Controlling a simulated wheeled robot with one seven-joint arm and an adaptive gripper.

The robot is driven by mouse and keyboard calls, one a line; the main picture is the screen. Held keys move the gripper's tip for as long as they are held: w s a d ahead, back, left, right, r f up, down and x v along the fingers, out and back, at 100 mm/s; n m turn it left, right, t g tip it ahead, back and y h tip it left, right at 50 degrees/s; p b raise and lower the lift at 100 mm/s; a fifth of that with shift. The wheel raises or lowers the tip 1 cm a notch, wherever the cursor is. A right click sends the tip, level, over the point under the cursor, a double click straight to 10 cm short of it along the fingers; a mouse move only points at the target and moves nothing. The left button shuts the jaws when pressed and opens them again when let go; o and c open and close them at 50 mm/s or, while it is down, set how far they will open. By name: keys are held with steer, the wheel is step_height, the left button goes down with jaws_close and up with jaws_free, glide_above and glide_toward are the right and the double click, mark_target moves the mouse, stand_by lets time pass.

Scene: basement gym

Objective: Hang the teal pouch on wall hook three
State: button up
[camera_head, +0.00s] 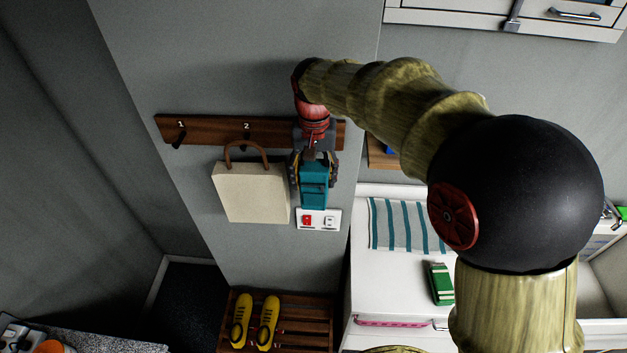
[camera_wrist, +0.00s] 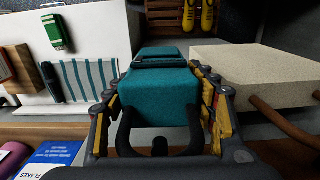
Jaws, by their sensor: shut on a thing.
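The teal pouch (camera_head: 313,190) is upright below the right end of the wooden hook rail (camera_head: 214,131), in front of the wall. My gripper (camera_head: 314,174) is shut on its sides. In the wrist view the pouch (camera_wrist: 160,98) sits between both fingers, its dark handle loop toward the camera. A dark peg (camera_wrist: 160,147) shows within the loop's outline; I cannot tell whether the loop rests on it. Hook three and its label are hidden behind my gripper in the head view. Hook one (camera_head: 179,140) is empty.
A cream tote bag (camera_head: 252,192) hangs at hook two, close left of the pouch. A wall plate (camera_head: 331,219) with red and white parts is just below the pouch. Yellow shoes (camera_head: 242,320) stand on a slatted rack below. A white cabinet (camera_head: 385,290) is at right.

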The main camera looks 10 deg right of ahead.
steer(key=shift+w+d, duration=0.25)
steer(key=shift+w, duration=0.9)
steer(key=shift+f+p, duration=0.15)
steer(key=shift+p, duration=0.15)
steer(key=shift+w+d+f, duration=0.1)
steer(key=shift+f, duration=0.2)
